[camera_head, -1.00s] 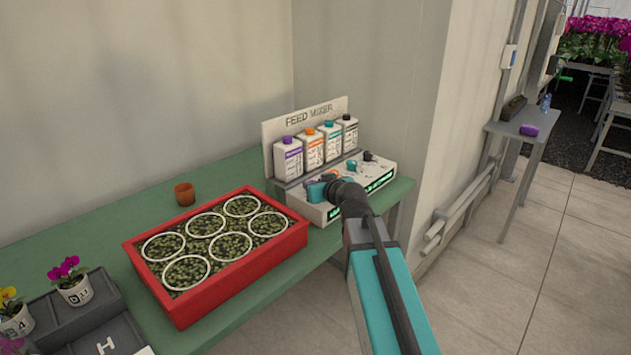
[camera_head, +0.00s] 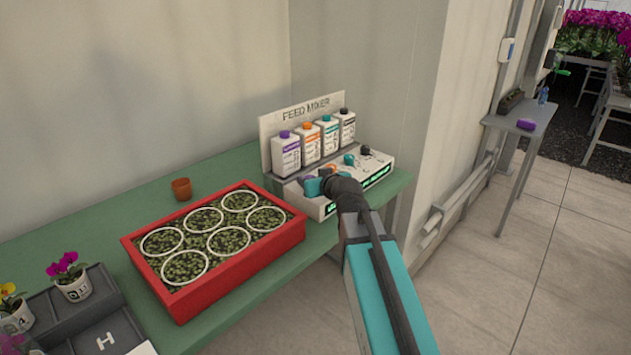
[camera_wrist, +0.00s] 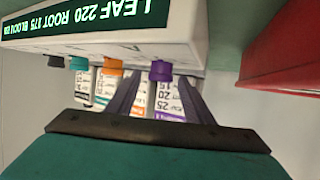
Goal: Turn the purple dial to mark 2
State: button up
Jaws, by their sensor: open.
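The feed mixer (camera_head: 376,178) is a white box with a sloped face, dials and a lit green display, which reads upside down in the wrist view (camera_wrist: 90,22). Its purple dial (camera_wrist: 161,70) shows in the wrist view between the dark fingertips of my gripper (camera_wrist: 160,82). The fingers are open, one on each side, and I see no clear contact. In the head view my gripper (camera_head: 312,187) is at the left end of the mixer face and largely hides the purple dial. The dial's marks and pointer are not readable.
Orange, teal (camera_head: 349,159) and black (camera_head: 364,150) dials sit in a row beside the purple one. Several capped bottles (camera_head: 287,155) stand behind them. A red tray (camera_head: 190,305) and a small brown pot (camera_head: 181,189) are left on the green bench (camera_head: 120,205).

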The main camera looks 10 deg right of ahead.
jog(key=shift+s, duration=0.1)
jog(key=shift+v, duration=2.65)
jog(key=shift+s+b, duration=0.1)
jog(key=shift+b, duration=0.7)
jog(key=shift+b, duration=0.3)
jog(key=b+v, duration=0.2)
jog(key=b, duration=0.3)
jog(key=shift+s+d+b, duration=0.1)
jog(key=shift+s+b, duration=0.05)
jog(key=shift+b, duration=0.7)
jog(key=shift+b+v, duration=2.9)
jog(key=shift+b, duration=0.15)
jog(key=shift+r, duration=0.2)
